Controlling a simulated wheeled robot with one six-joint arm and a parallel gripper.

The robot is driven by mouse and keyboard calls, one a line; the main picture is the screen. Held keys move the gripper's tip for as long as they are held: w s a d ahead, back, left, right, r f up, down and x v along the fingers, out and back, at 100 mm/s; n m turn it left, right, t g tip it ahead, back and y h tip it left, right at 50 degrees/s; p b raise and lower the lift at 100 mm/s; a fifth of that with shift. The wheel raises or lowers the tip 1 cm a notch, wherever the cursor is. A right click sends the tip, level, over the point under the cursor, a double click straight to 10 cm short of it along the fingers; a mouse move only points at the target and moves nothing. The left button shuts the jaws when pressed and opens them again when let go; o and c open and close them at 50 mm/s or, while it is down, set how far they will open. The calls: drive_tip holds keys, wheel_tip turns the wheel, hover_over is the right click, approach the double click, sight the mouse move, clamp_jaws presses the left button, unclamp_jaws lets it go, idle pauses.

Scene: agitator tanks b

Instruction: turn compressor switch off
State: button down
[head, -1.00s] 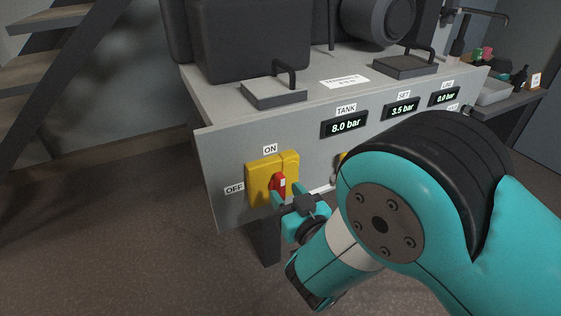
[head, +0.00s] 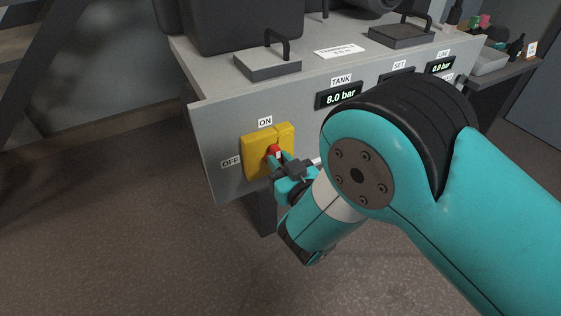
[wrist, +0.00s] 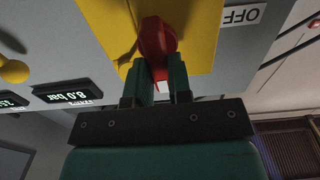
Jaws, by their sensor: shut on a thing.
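The compressor switch is a red handle (head: 273,150) with a white end mark, on a yellow plate (head: 255,160) at the left of the grey front panel. An ON label (head: 265,122) is above the plate and an OFF label (head: 230,161) is to its left. My gripper (head: 280,163) is at the handle, its fingers covering the lower part. In the wrist view, where labels appear upside down, my gripper (wrist: 158,80) is shut on the red handle (wrist: 157,38), with the white end between the fingers. The handle's exact angle is hard to tell.
The tank display (head: 339,97) reads 8.0 bar. My arm hides part of the panel to the right. A yellow knob (wrist: 12,70) shows at the wrist view's left edge. Stairs (head: 45,75) stand at the far left. The floor (head: 130,240) in front is clear.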

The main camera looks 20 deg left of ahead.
drive_tip(key=shift+s+a+f+n+b, duration=0.15)
drive_tip(key=shift+s+f+n, duration=0.05)
drive_tip(key=shift+n, duration=2.75)
drive_tip(key=shift+s+a+f+n+b, duration=0.15)
drive_tip(key=shift+s+a+f+n, duration=0.1)
drive_tip(key=shift+n, duration=2.75)
drive_tip(key=shift+s+a+f+n+b, duration=0.1)
drive_tip(key=shift+s+f+n+b, duration=0.1)
drive_tip(key=shift+n, duration=2.75)
drive_tip(key=c, duration=1)
unclamp_jaws()
drive_tip(key=shift+f, duration=0.1)
drive_tip(key=shift+c, duration=0.2)
